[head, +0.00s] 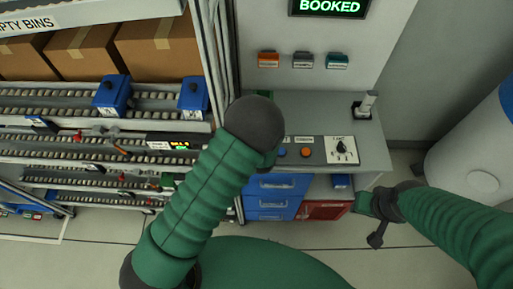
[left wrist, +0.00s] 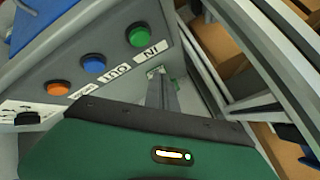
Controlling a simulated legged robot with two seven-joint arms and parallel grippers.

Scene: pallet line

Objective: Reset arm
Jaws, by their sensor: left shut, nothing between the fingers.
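My left arm reaches up the middle of the head view to a dark rounded joint, which hides the left gripper there. In the left wrist view the left gripper (left wrist: 160,88) shows as narrow grey fingers, shut and empty. It is in front of the button panel (left wrist: 112,62), close to the "IN" label; I cannot tell whether it touches. The panel carries an orange button (left wrist: 59,88), a blue button (left wrist: 93,65) and a green button (left wrist: 138,36). My right gripper (head: 372,222) is beside the workbench's right end, too small and dark to read its opening.
The grey workbench (head: 310,107) has a dial plate (head: 342,150), blue drawers (head: 272,206) and a red box (head: 323,210) below. Roller racks (head: 75,150) with blue bins (head: 112,94) stand left. A white-and-blue cylinder (head: 478,150) stands right. Floor between bench and cylinder is open.

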